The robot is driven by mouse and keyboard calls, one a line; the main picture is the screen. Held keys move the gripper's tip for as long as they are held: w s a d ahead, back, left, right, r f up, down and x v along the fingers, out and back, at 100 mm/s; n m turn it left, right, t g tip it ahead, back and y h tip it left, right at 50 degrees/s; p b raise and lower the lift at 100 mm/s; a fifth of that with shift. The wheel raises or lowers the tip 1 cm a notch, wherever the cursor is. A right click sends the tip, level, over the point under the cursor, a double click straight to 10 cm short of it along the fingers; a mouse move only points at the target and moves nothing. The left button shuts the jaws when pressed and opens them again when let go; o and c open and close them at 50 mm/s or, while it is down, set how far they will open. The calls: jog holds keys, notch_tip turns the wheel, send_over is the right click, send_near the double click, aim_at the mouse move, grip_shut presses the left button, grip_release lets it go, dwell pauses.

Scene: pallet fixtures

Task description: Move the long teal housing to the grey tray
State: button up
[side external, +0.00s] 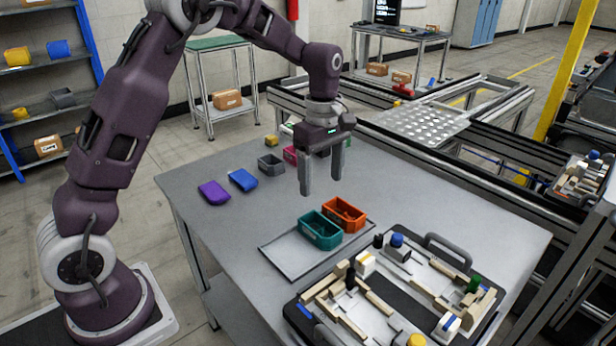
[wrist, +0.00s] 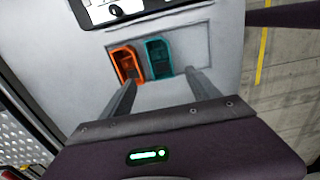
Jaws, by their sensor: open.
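The teal housing (side external: 320,231) is an open-topped box that appears to stand on the grey tray (side external: 284,258), towards its right part in the side view. An orange housing (side external: 345,214) stands close beside it. In the wrist view the teal housing (wrist: 159,58) and the orange one (wrist: 127,65) both lie within the outline of the tray (wrist: 203,50). My gripper (side external: 321,185) is open and empty, pointing down above and behind the two housings. The wrist view shows nothing between its fingers (wrist: 160,78).
Purple (side external: 213,192), blue (side external: 242,180) and grey (side external: 271,163) parts lie at the table's back left, with magenta and green ones partly hidden behind my gripper. A crowded pallet fixture (side external: 395,290) fills the front. The table's right side (side external: 480,225) is clear.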

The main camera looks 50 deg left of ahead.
jog(key=s+d+r+m+t, duration=0.25)
jog(key=s+r+m, duration=0.45)
jog(key=s+r, duration=0.35)
jog(key=s+d+r+m+t, duration=0.1)
jog(key=s+d+m+t, duration=0.1)
jog(key=s+m, duration=0.9)
jog(key=s+t, duration=0.1)
jog(key=s, duration=0.6)
jog(key=shift+s+d, duration=0.2)
jog(key=shift+d, duration=0.05)
